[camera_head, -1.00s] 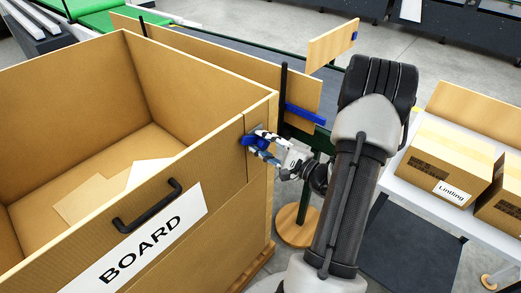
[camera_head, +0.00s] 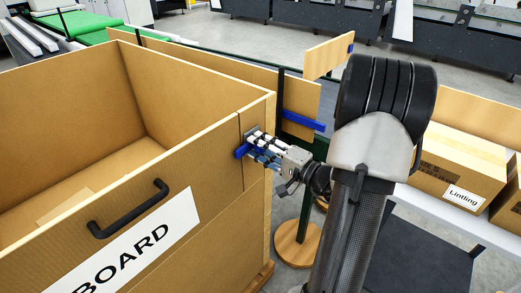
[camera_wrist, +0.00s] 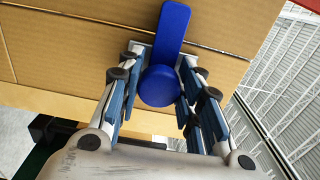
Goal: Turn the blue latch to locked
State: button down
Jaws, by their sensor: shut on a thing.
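The blue latch (camera_head: 242,151) is on the front wall of the cardboard BOARD box, near its right corner. In the wrist view the latch (camera_wrist: 173,32) shows a flat bar with a round hub, and the bar crosses a dark seam in the cardboard. My gripper (camera_head: 258,146) is at the latch and hides part of it in the head view. In the wrist view my gripper's fingers (camera_wrist: 162,60) lie on both sides of the latch, shut on it. The BOARD box (camera_head: 60,92) is open on top.
A black handle (camera_head: 128,208) and a white BOARD label stick out left of the latch. A second blue bar (camera_head: 304,118) is on a panel behind. Cartons (camera_head: 460,165) stand on a table at right. A wooden round base (camera_head: 297,244) is on the floor beside the box.

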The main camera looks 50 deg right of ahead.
dwell(0.3)
jog(key=c, duration=1.1)
grip_release()
jog(key=s, duration=0.8)
jog(key=s+d, duration=0.1)
jog(key=s, duration=0.3)
jog(key=shift+a, duration=0.1)
